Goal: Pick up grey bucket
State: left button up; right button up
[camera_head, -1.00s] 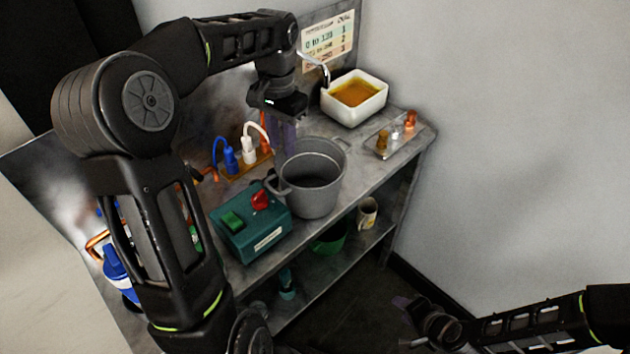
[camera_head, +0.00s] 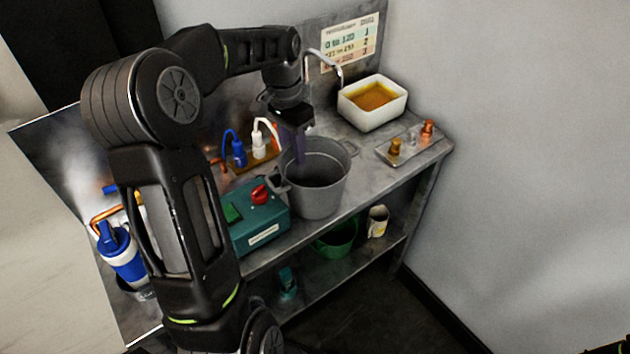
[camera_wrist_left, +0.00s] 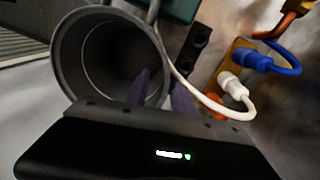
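The grey bucket (camera_head: 318,192) stands upright on the metal workbench, open end up, with side handles. It also shows in the left wrist view (camera_wrist_left: 80,60), looking into its dark, empty-looking inside. My left gripper (camera_head: 300,152) points down at the bucket's back-left rim. In the left wrist view its two purple fingers (camera_wrist_left: 161,92) are apart, one over the bucket's inside and one just outside the wall, with the rim between them. I cannot see them pressing on it. My right gripper is out of view; only a dark bit of arm shows at the bottom right corner.
A teal box (camera_head: 262,228) with a red knob stands close left of the bucket. Blue and white corded plugs (camera_head: 258,146) sit behind it. A white basin (camera_head: 373,105) of amber liquid and a small tray (camera_head: 410,147) are to the right. A green bowl (camera_head: 336,240) and mug (camera_head: 377,221) are on the lower shelf.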

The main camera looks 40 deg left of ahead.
aim_at(296, 174)
pick_arm(q)
jog(key=shift+f, duration=0.4)
jog(key=shift+f, duration=0.1)
jog(key=f+p, duration=0.1)
jog(key=f, duration=0.4)
jog(key=shift+d, duration=0.2)
jog(key=shift+c, duration=0.6)
grip_shut()
dwell(0.9)
